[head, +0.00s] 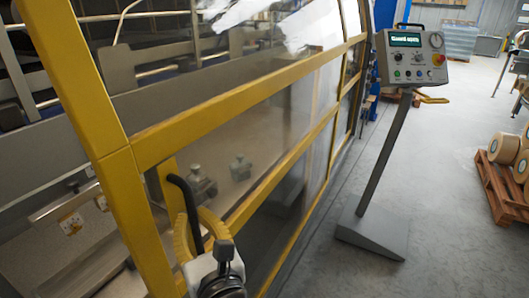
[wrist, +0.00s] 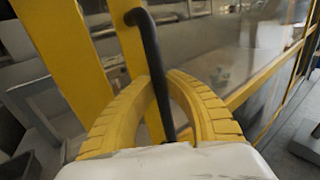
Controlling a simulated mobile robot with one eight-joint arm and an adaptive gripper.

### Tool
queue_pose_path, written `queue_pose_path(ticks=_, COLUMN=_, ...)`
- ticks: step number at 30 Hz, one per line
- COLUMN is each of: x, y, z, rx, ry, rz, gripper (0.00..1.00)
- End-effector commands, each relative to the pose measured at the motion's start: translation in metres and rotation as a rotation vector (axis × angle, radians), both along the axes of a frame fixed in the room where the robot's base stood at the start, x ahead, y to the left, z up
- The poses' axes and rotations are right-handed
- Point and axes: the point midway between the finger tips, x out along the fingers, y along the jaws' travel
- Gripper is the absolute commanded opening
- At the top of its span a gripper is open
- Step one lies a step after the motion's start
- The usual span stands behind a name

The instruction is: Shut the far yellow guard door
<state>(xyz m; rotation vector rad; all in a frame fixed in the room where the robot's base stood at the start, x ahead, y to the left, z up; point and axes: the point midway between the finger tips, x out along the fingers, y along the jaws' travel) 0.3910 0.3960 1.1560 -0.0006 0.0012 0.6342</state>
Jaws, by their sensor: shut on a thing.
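The yellow guard door frame (head: 235,106) with clear panels runs from the left foreground toward the back right. A black bent handle (head: 187,200) stands by a short yellow upright (head: 170,190); the handle also shows in the wrist view (wrist: 150,50), beside a yellow upright (wrist: 128,55). My gripper (head: 198,230) has its yellow ribbed fingers closed around the handle's lower part, and the wrist view shows the fingers (wrist: 162,85) on both sides of it. The handle's lower end is hidden by my gripper. I cannot tell how wide any door gap is.
A control panel (head: 411,57) on a slanted post (head: 385,150) stands right of the guard; its screen seems to read "Guard open". Its base plate (head: 372,235) lies on the floor. A wooden pallet (head: 500,190) with rolls is at right. Grey floor between is clear.

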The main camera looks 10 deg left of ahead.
Motion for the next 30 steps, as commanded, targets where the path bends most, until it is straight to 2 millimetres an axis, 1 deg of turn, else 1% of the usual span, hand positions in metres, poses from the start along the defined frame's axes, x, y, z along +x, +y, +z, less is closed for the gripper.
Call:
queue_pose_path(ticks=1, x=-0.017, y=0.008, z=0.001, rx=-0.001, ry=-0.002, rz=0.011, gripper=0.00)
queue_pose_path(ticks=3, x=-0.034, y=0.014, z=0.001, rx=-0.001, ry=-0.002, rz=0.010, gripper=0.00)
queue_pose_path(ticks=6, x=-0.056, y=0.022, z=0.001, rx=-0.001, ry=-0.002, rz=0.008, gripper=0.00)
queue_pose_path(ticks=9, x=-0.072, y=0.028, z=0.001, rx=-0.001, ry=-0.002, rz=0.005, gripper=0.00)
queue_pose_path(ticks=12, x=-0.084, y=0.032, z=0.001, rx=-0.001, ry=-0.002, rz=0.003, gripper=0.00)
queue_pose_path(ticks=18, x=-0.095, y=0.035, z=0.001, rx=-0.001, ry=-0.003, rz=0.000, gripper=0.00)
queue_pose_path(ticks=29, x=-0.096, y=0.036, z=0.001, rx=-0.001, ry=-0.003, rz=0.000, gripper=0.00)
queue_pose_path(ticks=30, x=-0.096, y=0.036, z=0.001, rx=-0.001, ry=-0.003, rz=0.000, gripper=0.19)
